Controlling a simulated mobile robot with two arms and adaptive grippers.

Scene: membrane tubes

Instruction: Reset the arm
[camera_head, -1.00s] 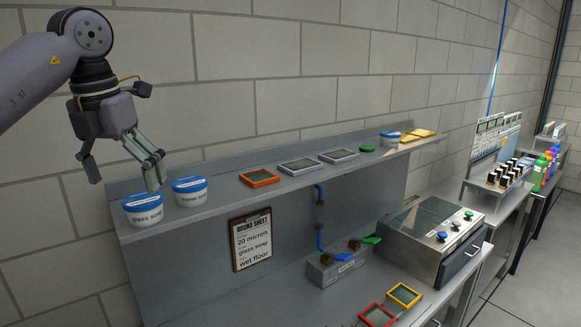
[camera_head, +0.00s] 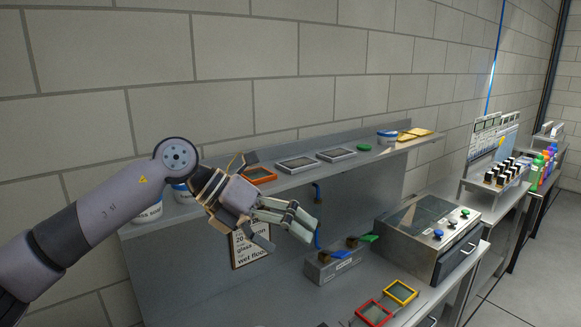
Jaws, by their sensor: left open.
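My left gripper (camera_head: 286,232) is in the head view, in front of the shelf and the hanging sign. It is open and empty, with its fingers pointing right and a little down. My left arm comes in from the left edge and covers part of the shelf's left end. It partly hides two white tubs with blue lids, the left tub (camera_head: 149,213) and the right tub (camera_head: 181,194). My right gripper is not in view.
The upper shelf (camera_head: 230,198) holds an orange frame (camera_head: 262,175), two grey frames (camera_head: 297,165) and a blue-lidded tub (camera_head: 388,136). Below are a valve block (camera_head: 333,267), a red frame (camera_head: 374,313), a yellow frame (camera_head: 400,292) and a metal machine (camera_head: 428,236). Small bottles (camera_head: 503,175) stand farther right.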

